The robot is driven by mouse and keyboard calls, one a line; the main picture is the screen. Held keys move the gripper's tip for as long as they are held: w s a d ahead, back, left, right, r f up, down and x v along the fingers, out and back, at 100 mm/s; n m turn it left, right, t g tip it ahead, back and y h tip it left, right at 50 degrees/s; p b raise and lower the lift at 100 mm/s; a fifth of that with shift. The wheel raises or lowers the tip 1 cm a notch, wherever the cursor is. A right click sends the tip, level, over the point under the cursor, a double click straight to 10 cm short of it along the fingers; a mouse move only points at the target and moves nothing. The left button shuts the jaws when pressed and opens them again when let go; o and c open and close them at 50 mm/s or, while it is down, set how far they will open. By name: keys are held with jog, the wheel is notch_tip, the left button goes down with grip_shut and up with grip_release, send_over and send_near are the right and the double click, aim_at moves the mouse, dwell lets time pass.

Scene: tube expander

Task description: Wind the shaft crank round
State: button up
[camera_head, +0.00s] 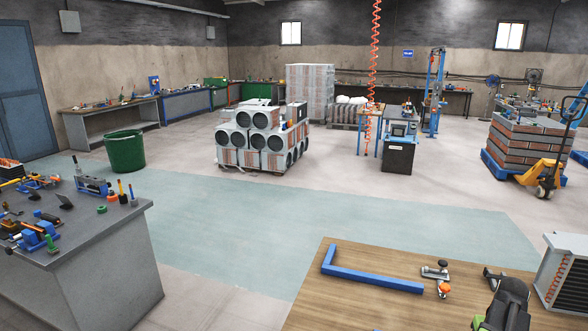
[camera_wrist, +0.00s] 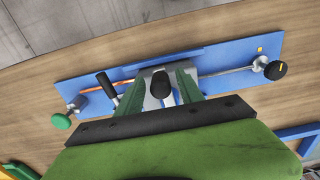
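In the wrist view a blue base plate (camera_wrist: 220,62) carries the tube expander, with a grey block (camera_wrist: 155,92) at its middle. A black knob (camera_wrist: 161,84) at the block shows between the fingers of my gripper (camera_wrist: 159,78). The green fingers are apart, and I cannot tell whether they touch anything. A black handle (camera_wrist: 106,86) stands left of the block beside a copper-coloured tube (camera_wrist: 128,82). A thin rod runs right to a round black knob (camera_wrist: 276,70) with an orange mark. A green knob (camera_wrist: 62,121) is at the left end. I cannot tell which part is the shaft crank.
In the head view a wooden table (camera_head: 400,262) at bottom right bears a blue L-shaped bar (camera_head: 370,277) and a toggle clamp (camera_head: 437,277). A finned unit (camera_head: 563,275) stands at its right. A grey bench (camera_head: 115,240) with tools is at left. Open floor (camera_head: 280,215) lies between.

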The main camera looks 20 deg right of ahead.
notch_tip(320, 180, up, 7)
jog(key=p, duration=0.7)
jog(key=shift+r, duration=0.1)
